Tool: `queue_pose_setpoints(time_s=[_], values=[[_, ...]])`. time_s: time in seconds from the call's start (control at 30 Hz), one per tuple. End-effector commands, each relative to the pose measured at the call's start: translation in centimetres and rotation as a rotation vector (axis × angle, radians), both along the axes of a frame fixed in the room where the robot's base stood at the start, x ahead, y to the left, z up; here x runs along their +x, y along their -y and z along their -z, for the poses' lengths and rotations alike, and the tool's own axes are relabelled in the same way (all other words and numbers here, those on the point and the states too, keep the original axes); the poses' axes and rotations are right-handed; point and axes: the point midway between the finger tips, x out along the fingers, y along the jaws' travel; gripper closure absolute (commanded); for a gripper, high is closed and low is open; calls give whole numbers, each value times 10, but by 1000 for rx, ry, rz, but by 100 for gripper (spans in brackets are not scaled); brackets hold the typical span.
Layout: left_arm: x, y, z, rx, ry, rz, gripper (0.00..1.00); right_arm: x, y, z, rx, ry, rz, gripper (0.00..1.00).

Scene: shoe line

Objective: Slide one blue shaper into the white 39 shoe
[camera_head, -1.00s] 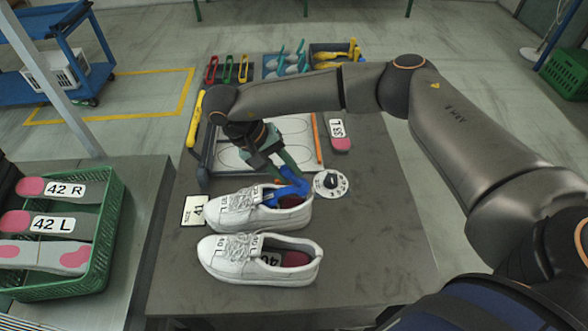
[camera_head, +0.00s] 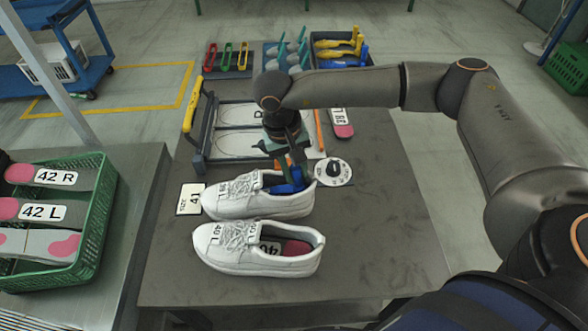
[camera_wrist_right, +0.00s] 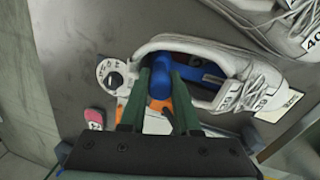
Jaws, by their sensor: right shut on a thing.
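The upper white shoe (camera_head: 240,207) lies on the dark table with its toe to the left; its tongue label is too small to read surely. A blue shaper (camera_head: 286,188) is partly inside its opening, towards the heel end. My right gripper (camera_head: 291,160) is above the heel, shut on the shaper. In the right wrist view, the green fingers (camera_wrist_right: 160,103) close around the shaper's rounded blue end (camera_wrist_right: 160,82), and its blue body reaches into the shoe (camera_wrist_right: 228,62). The shaper's front is hidden in the shoe. My left gripper is out of view.
A second white shoe (camera_head: 225,258), labelled 40, lies just in front. A bin (camera_head: 343,63) of yellow and blue shapers stands at the back.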

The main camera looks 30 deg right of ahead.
Motion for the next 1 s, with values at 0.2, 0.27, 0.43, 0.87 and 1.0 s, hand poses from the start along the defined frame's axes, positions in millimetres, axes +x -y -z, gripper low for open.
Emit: queue_pose_setpoints(time_s=[0.2, 0.27, 0.43, 0.87, 1.0], values=[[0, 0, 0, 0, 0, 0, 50, 0, 0, 0, 3, 1, 0, 100], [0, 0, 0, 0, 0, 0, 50, 0, 0, 0, 3, 1, 0, 100], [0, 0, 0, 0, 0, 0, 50, 0, 0, 0, 3, 1, 0, 52], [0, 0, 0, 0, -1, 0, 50, 0, 0, 0, 1, 0, 0, 35], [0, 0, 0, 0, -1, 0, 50, 0, 0, 0, 1, 0, 0, 35]])
